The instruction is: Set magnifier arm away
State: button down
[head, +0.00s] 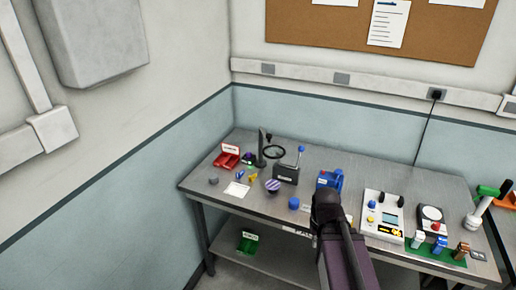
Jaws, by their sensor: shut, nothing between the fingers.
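The magnifier arm (262,149) stands at the back left of the grey workbench (330,160), as a dark upright post. A dark round lens ring (274,152) sits low at its right side. Nothing of mine touches it. My own dark and purple arm rises from the bottom of the head view over the bench's front edge, to the right of the magnifier and well apart from it. No gripper fingers can be made out.
Near the magnifier are a red tray (227,160), a black box with a blue-knobbed lever (286,173), a purple striped round thing (272,185) and a white card (237,189). A blue device (331,178) and a white panel (383,213) stand farther right. A green bin (248,243) is on the lower shelf.

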aim_at(268, 137)
jog(key=i, duration=0.95)
jog(key=z, duration=0.05)
